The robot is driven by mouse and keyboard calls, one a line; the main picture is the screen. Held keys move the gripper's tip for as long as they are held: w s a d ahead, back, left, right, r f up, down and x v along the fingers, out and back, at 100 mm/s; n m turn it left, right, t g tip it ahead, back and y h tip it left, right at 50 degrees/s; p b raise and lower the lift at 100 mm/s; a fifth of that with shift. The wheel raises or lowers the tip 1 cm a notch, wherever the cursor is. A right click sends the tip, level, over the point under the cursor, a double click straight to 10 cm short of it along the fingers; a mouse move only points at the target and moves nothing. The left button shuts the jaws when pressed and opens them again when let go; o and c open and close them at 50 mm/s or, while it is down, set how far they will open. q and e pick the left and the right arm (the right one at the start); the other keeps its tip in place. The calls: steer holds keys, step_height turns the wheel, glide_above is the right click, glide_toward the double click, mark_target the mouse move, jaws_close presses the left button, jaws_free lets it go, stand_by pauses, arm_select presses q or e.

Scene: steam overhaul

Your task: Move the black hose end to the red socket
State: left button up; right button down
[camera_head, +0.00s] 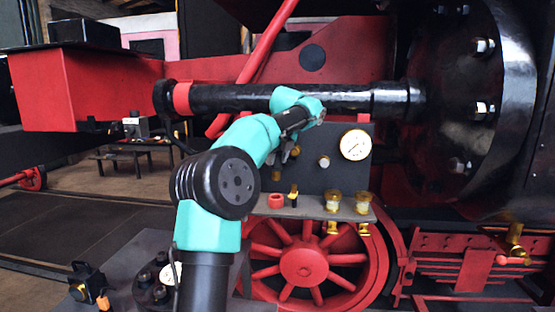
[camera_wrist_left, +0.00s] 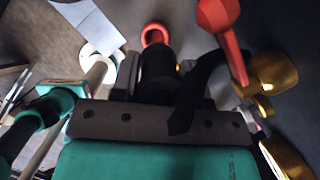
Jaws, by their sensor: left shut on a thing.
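My left gripper (camera_head: 290,150) reaches in from the left in front of the locomotive, above the small shelf, and its jaws are partly hidden by my own wrist. In the left wrist view the gripper (camera_wrist_left: 162,80) is shut on a dark cylinder, which looks like the black hose end (camera_wrist_left: 157,64). The red socket (camera_head: 276,201) is a short red ring on the shelf, below the gripper. In the left wrist view the red socket (camera_wrist_left: 155,34) appears just beyond the black piece; whether they touch is unclear. My right gripper is not in view.
A black piece with a brass band (camera_head: 293,195) stands beside the red socket. Two brass cups (camera_head: 333,202) (camera_head: 362,202) stand farther right on the shelf (camera_head: 312,211). A gauge (camera_head: 355,145) is on the panel behind. A red-handled part (camera_wrist_left: 222,25) is close by in the wrist view.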

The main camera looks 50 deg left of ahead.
mark_target(277, 167)
arm_select(q)
steer(key=shift+s, duration=0.1)
steer(key=shift+f, duration=2.35)
steer(key=shift+f, duration=1.45)
stand_by(1.5)
steer(key=shift+f, duration=0.5)
steer(key=o, duration=1.2)
steer(key=v, duration=1.7)
steer(key=shift+r, duration=0.2)
